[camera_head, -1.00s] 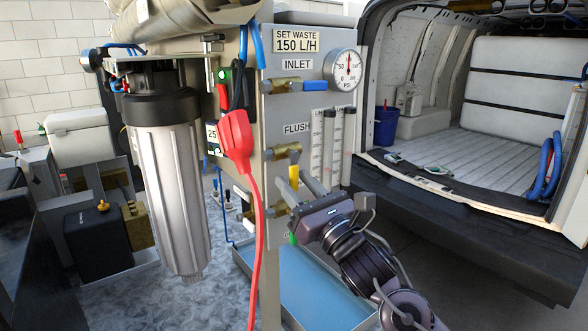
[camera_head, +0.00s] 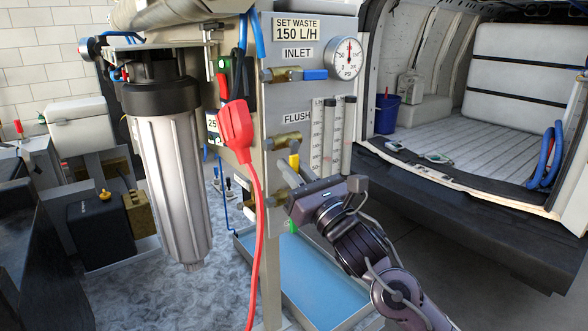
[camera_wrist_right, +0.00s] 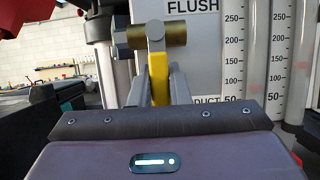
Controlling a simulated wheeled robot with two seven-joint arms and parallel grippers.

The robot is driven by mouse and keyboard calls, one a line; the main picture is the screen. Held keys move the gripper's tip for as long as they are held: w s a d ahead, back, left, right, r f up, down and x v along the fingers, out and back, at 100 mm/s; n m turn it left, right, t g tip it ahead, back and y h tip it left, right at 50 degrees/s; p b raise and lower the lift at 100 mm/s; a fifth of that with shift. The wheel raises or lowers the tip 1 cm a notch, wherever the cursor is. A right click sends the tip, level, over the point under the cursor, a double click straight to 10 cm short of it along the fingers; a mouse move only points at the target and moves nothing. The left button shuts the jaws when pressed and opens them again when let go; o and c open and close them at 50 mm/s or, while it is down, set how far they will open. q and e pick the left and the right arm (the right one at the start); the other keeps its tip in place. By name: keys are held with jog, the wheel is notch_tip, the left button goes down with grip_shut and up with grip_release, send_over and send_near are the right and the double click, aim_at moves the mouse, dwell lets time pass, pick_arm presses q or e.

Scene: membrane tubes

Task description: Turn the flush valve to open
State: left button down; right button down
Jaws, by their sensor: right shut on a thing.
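The flush valve is a brass body (camera_head: 285,141) under the FLUSH label on the panel. Its yellow lever (camera_head: 295,163) hangs downward. In the right wrist view the brass body (camera_wrist_right: 158,36) lies across the top, and the yellow lever (camera_wrist_right: 159,78) points down between my grey fingers. My right gripper (camera_head: 291,178) is shut on the lever, coming from the lower right. Its dark palm hides the lever's lower end. My left gripper is not in view.
The inlet valve with its blue lever (camera_head: 315,75) and a pressure gauge (camera_head: 345,58) are above. Flow tubes (camera_head: 338,135) stand close right of the lever. A red plug (camera_head: 236,130) with its cable hangs at left. A blue tray (camera_head: 310,280) lies below.

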jog(key=n+b, duration=0.1)
jog(key=b, duration=0.1)
jog(key=n+g+y+b, duration=0.1)
jog(key=n+b, duration=0.1)
jog(key=b, duration=0.1)
jog(key=w+d+n+y+b, duration=0.1)
jog(key=n+b, duration=0.1)
jog(key=shift+d+f+g, duration=0.1)
jog(key=shift+g, duration=0.3)
jog(key=shift+d+r+n+g+b, duration=0.1)
jog(key=shift+r+n+g+b, duration=0.15)
jog(key=shift+n+g+b, duration=0.35)
jog(key=c, duration=1.4)
grip_release()
jog(key=shift+o, duration=0.2)
jog(key=shift+s+d+f, duration=0.1)
jog(key=shift+d+f, duration=0.05)
jog(key=b+v, duration=0.3)
jog(key=v, duration=0.4)
